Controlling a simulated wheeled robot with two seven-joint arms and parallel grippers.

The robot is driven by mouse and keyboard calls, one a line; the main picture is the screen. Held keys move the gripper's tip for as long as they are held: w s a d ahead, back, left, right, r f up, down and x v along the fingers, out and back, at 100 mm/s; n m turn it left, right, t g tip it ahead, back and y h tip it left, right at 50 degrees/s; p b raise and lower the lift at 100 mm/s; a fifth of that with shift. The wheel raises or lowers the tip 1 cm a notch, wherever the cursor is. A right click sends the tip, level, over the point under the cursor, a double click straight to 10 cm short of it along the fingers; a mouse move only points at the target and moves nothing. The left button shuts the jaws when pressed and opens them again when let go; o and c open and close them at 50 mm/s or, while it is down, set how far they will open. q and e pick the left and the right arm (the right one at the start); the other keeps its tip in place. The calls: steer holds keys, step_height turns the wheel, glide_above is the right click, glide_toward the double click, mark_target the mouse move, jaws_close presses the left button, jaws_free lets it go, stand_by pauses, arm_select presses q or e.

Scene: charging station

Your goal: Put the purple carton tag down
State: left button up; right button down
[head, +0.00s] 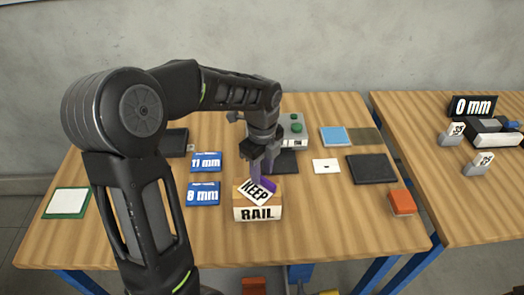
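The purple carton tag (268,183) is a purple piece with a tilted white label reading KEEP. It is at the top of a wooden block (257,213) labelled RAIL in the middle of the table. My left gripper (261,172) points down from above, with its fingers at the tag, and appears shut on it. The fingertips are partly hidden by the tag. I cannot tell whether the tag touches the block. My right gripper is not in view.
A dark pad (371,169), a white card (326,166) and an orange block (402,202) are to the right. A grey device with green buttons (294,130) stands behind. Bare wood shows front right.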

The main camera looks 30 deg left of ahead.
mark_target(262, 177)
arm_select(q)
step_height(262, 177, up, 11)
steer(key=shift+f, duration=0.15)
stand_by(0.9)
